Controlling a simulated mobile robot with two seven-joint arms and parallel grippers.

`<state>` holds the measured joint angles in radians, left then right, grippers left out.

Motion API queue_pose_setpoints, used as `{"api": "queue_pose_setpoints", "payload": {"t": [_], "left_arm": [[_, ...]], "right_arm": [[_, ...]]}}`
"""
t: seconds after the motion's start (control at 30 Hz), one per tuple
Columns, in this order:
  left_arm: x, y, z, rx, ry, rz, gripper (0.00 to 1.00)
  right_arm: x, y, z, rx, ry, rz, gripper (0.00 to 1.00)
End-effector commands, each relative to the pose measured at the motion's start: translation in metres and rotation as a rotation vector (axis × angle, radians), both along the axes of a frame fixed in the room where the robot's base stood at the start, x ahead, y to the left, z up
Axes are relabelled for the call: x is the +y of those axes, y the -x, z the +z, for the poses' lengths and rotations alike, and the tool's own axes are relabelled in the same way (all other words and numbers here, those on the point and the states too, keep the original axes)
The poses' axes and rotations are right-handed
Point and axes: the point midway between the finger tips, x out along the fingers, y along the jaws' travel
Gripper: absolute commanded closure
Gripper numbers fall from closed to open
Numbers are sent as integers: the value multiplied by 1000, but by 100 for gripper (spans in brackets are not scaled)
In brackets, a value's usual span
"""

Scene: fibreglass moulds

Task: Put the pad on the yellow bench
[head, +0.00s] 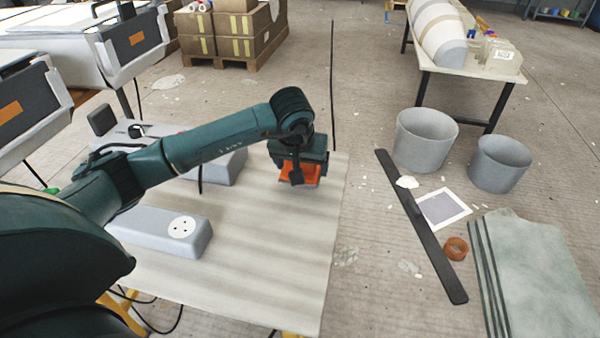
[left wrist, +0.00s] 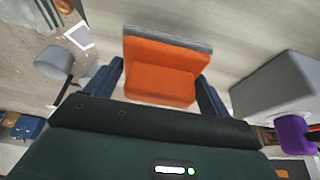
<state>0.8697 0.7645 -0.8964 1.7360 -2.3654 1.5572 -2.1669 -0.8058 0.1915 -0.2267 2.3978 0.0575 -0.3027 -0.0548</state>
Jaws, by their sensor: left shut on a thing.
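The pad is an orange block with a grey layer along one side. It shows in the head view (head: 299,173) and in the left wrist view (left wrist: 162,72). My left gripper (head: 298,178) is shut on it; in the left wrist view one dark finger is on each side of the pad. The yellow bench (head: 275,250) has a pale top and yellow legs at its lower edge. The pad is over the bench's far right part; I cannot tell whether it touches the top. My right gripper is not in view.
A grey mould with a white round plate (head: 182,227) and a larger grey mould (head: 225,170) stand on the bench's left half. The bench's front right is clear. Two grey bins (head: 425,140) and a dark strip (head: 425,235) are on the floor to the right.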

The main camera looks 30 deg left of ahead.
Motion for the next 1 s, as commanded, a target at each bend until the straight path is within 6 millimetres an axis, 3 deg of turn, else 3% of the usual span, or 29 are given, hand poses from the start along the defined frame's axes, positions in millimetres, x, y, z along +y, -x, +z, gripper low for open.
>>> {"api": "queue_pose_setpoints", "payload": {"t": [0.17, 0.53, 0.57, 0.7, 0.77, 1.0], "left_arm": [[0, 0, -26, 3, 2, 0, 37], [0, 0, -31, -1, -1, -1, 37], [0, 0, -30, 0, 0, -1, 16], [0, 0, -30, 0, 0, 0, 5], [0, 0, -30, 0, 0, 0, 0], [0, 0, -28, 0, 0, 0, 0]], "right_arm": [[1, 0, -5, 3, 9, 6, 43], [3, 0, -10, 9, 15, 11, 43], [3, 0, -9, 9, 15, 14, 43], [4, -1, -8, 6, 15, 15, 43], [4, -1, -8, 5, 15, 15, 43], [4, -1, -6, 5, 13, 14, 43]]}}
